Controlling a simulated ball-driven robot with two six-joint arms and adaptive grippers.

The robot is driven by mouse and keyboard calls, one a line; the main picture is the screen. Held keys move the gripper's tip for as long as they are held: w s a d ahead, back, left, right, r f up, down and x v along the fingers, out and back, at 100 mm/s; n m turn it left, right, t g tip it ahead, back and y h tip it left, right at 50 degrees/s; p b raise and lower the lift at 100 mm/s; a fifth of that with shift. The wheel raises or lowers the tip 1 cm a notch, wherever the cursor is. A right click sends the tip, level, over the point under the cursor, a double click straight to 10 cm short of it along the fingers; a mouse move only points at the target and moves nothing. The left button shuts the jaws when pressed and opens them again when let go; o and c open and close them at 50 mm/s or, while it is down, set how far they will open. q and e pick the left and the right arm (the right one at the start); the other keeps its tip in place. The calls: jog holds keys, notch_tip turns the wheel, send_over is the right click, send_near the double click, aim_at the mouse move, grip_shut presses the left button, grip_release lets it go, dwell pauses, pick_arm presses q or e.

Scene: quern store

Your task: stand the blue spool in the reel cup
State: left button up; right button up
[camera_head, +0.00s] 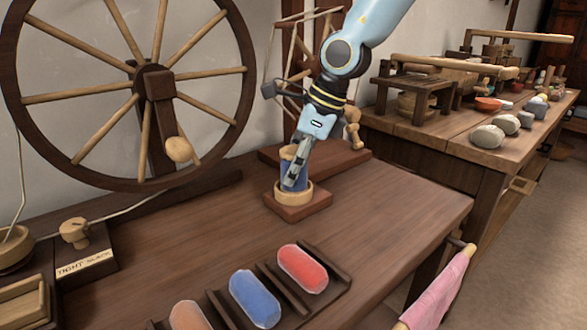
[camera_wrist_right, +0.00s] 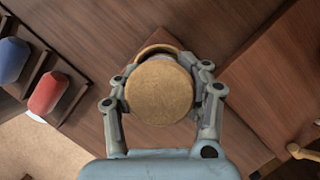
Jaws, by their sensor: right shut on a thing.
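The blue spool (camera_head: 285,170) has a pale wooden end and stands roughly upright at the reel cup. The reel cup (camera_head: 306,195) is a pale wooden ring on a square brown base. My right gripper (camera_head: 297,176) is shut on the spool from above. The cup's front wall hides the spool's lower end, so I cannot tell whether it touches the cup's floor. In the right wrist view, the spool's round end (camera_wrist_right: 160,91) lies between the fingers, with part of the cup's rim (camera_wrist_right: 152,50) showing behind it. My left gripper is not in view.
A large spinning wheel (camera_head: 152,82) stands behind left. A dark rack (camera_head: 272,283) at the front holds red, blue and orange rounded pieces. A knob block (camera_head: 85,262) stands at left. Pink cloth (camera_head: 440,292) hangs at the right edge. The bench between cup and right edge is clear.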

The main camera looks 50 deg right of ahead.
jog(key=shift+f, duration=0.35)
jog(key=o, duration=1.3)
jog(key=shift+c, duration=0.2)
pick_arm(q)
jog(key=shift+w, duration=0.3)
pick_arm(e)
jog(key=shift+r, duration=0.1)
jog(key=shift+r, duration=0.2)
pick_arm(q)
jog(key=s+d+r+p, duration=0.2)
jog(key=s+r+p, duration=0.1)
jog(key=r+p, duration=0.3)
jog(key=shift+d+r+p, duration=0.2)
jog(key=shift+p, duration=1.05)
pick_arm(e)
jog(key=v, duration=1.2)
